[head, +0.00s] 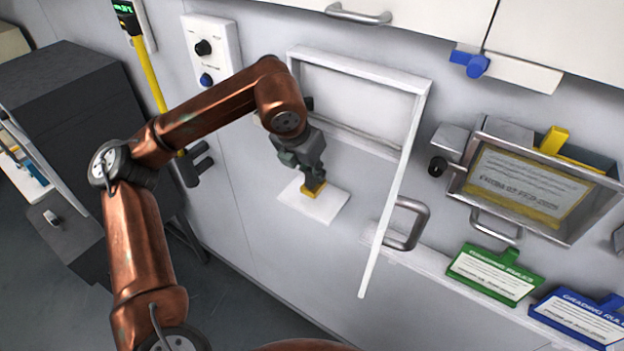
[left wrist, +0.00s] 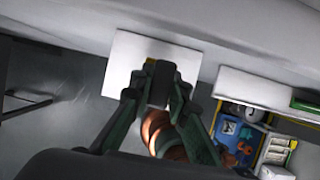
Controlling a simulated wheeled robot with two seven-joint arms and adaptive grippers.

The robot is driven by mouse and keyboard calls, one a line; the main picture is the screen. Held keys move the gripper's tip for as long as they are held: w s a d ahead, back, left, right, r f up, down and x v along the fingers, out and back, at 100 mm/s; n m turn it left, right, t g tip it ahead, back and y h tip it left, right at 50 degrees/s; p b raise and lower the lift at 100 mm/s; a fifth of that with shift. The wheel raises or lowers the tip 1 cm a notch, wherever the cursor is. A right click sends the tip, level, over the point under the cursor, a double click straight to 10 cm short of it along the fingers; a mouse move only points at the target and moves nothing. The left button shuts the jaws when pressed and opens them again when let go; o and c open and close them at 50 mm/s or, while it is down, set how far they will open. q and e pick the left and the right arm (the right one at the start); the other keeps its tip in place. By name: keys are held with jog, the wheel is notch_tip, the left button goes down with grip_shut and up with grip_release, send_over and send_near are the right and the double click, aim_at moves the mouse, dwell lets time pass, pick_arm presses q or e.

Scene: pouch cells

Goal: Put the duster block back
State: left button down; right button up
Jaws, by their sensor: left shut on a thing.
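The duster block (head: 313,188), yellow where it shows in the head view, is between the fingers of my left gripper (head: 308,176). The gripper is shut on it and points down. The block is over a small white square shelf (head: 325,208) on the wall; I cannot tell whether it touches the shelf. In the left wrist view, the duster block (left wrist: 157,86) shows as a dark body with a bit of yellow, between the green fingers, against the white shelf (left wrist: 125,70). The fingers hide part of the block. My right gripper is not in view.
A white frame (head: 408,150) juts out just right of my left gripper, with a grey handle (head: 408,222) beyond it. A clear-fronted box (head: 540,185), a green sign (head: 494,275) and a blue sign (head: 582,318) are farther right. A yellow pole (head: 148,75) stands left.

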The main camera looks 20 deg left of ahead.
aim_at(312, 179)
pick_arm(q)
jog(key=shift+w+a+f, duration=0.2)
jog(key=shift+a+f, duration=0.05)
jog(key=shift+f, duration=1.7)
jog(key=c, duration=1.8)
grip_release()
jog(key=shift+c, duration=0.2)
jog(key=shift+r, duration=0.45)
jog(key=v, duration=1.1)
jog(key=shift+s+r+b, duration=0.1)
jog(key=shift+s+b, duration=0.05)
jog(key=shift+b, duration=0.25)
